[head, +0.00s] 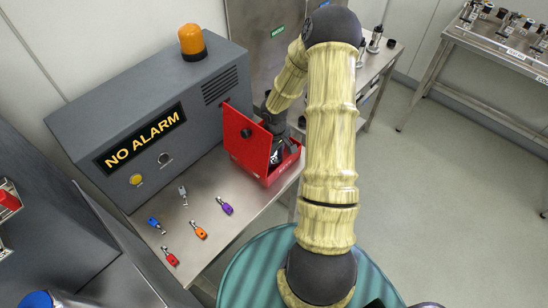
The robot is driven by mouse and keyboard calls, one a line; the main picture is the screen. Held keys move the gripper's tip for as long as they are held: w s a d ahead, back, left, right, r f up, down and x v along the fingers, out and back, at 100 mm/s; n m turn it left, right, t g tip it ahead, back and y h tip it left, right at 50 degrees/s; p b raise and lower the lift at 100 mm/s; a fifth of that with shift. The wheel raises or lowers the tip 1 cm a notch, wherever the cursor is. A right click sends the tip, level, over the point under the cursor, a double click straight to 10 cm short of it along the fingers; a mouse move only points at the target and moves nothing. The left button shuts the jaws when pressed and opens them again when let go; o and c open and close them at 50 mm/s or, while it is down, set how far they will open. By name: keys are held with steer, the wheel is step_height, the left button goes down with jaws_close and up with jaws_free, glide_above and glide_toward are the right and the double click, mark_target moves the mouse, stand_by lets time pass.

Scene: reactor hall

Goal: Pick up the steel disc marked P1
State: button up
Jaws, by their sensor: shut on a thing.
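My gripper (277,155) reaches down into an open red box (268,182) on the steel bench. Its fingertips are hidden by the box and its raised red lid (246,138). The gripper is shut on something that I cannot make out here. The steel disc marked P1 cannot be seen in this view, and no P1 marking is readable.
A grey cabinet reading "NO ALARM" (145,138), with an orange beacon (192,42), stands left of the box. Another table (500,45) stands at upper right. The floor at right is clear.

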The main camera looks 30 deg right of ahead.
mark_target(274, 157)
step_height(274, 157, up, 16)
steer(key=b, duration=0.1)
steer(key=shift+r, duration=0.2)
stand_by(0.4)
